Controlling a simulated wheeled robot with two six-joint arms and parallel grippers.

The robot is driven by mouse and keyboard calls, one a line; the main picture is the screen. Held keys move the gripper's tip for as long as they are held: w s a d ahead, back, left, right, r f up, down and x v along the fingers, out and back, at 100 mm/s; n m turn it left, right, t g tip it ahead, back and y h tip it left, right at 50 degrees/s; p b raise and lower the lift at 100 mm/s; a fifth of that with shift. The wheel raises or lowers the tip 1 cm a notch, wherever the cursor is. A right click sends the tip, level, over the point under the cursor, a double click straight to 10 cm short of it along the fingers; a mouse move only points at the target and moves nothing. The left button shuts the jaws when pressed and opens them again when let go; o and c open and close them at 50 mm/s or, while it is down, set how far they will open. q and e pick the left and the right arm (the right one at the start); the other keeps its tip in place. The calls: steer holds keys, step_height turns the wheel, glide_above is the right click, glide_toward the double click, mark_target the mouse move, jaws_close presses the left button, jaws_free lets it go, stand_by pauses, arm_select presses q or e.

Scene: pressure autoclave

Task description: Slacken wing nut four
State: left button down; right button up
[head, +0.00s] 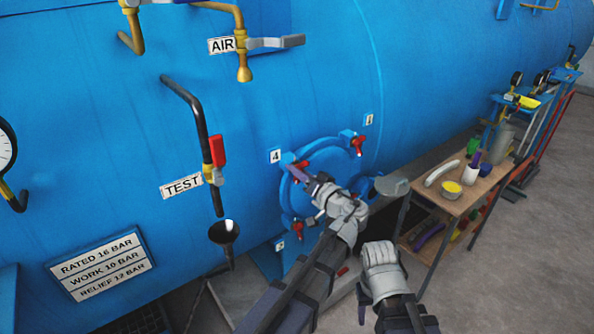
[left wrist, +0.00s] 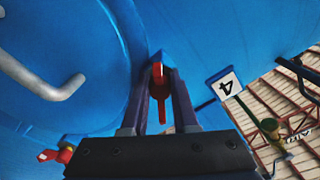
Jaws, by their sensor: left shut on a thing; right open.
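Wing nut four (head: 302,166) is red and sits at the upper left of the round blue hatch (head: 284,196), beside the plate marked 4 (head: 275,156). My left gripper (head: 306,175) is at this nut and covers part of it. In the left wrist view, the two fingers of my left gripper (left wrist: 159,78) are on either side of the red wing nut four (left wrist: 159,92) and shut on it. The number plate 4 (left wrist: 224,83) shows to its right there. My right gripper (head: 362,302) is open, low in front of the hatch, away from the nuts; its fingers show only partly.
Other red wing nuts sit at the hatch's upper right (head: 359,145) and lower left (head: 297,230). A black funnel (head: 226,234) and the TEST valve's red handle (head: 218,150) are to the left. A wooden bench (head: 480,183) with several items stands right.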

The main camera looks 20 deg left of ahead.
arm_select(q)
steer(key=shift+s+f+n, duration=0.1)
steer(key=shift+f+n, duration=0.05)
steer(key=shift+n, duration=0.25)
steer(key=c, duration=0.7)
jaws_free()
